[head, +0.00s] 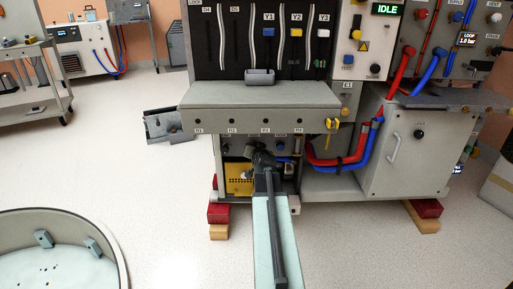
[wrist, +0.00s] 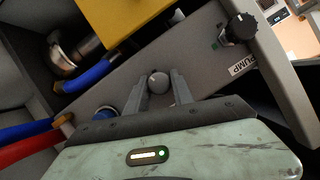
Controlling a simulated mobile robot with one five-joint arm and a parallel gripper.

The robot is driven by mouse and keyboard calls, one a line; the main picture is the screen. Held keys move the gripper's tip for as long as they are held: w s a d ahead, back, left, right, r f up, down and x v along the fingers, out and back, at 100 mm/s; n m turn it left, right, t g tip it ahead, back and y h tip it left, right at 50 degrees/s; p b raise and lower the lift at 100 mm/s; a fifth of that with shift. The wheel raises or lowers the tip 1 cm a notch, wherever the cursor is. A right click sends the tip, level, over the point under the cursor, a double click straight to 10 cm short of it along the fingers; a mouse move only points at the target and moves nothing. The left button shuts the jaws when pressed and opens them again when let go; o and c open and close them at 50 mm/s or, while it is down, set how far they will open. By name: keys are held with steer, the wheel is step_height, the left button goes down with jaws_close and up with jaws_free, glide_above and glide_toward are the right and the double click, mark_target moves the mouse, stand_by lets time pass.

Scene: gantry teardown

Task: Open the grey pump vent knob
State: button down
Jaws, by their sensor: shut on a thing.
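The grey pump vent knob (wrist: 158,82) is a small round knob on a grey panel in the wrist view. My gripper (wrist: 158,88) has one finger on each side of it and is shut on it. In the head view my arm reaches into the lower opening of the machine, and my gripper (head: 263,158) is at its end. The knob cannot be made out there, behind my arm. How far the knob is turned cannot be told.
A black knob (wrist: 240,27) sits beside a PUMP label. A yellow block (wrist: 115,15), a metal fitting (wrist: 70,52) and blue and red hoses are close by. A grey shelf (head: 260,95) overhangs the opening. A round tub (head: 55,225) stands at the left on open floor.

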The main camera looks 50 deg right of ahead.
steer(key=shift+s+f+n+g+h, duration=0.15)
steer(key=shift+n+g+h, duration=0.35)
steer(key=shift+n+g, duration=0.55)
steer(key=n+h, duration=0.1)
steer(key=n, duration=0.1)
steer(key=shift+n+g, duration=0.35)
steer(key=n+g+h+b, duration=0.1)
steer(key=n+h, duration=0.1)
steer(key=n, duration=0.1)
steer(key=shift+d+f+b, duration=0.1)
steer(key=shift+b, duration=0.2)
steer(key=shift+n+g+h+b, duration=0.4)
steer(key=shift+n+h+b, duration=0.25)
steer(key=shift+n, duration=0.35)
steer(key=c, duration=1.1)
jaws_free()
steer(key=shift+r, duration=0.2)
steer(key=shift+a, duration=0.2)
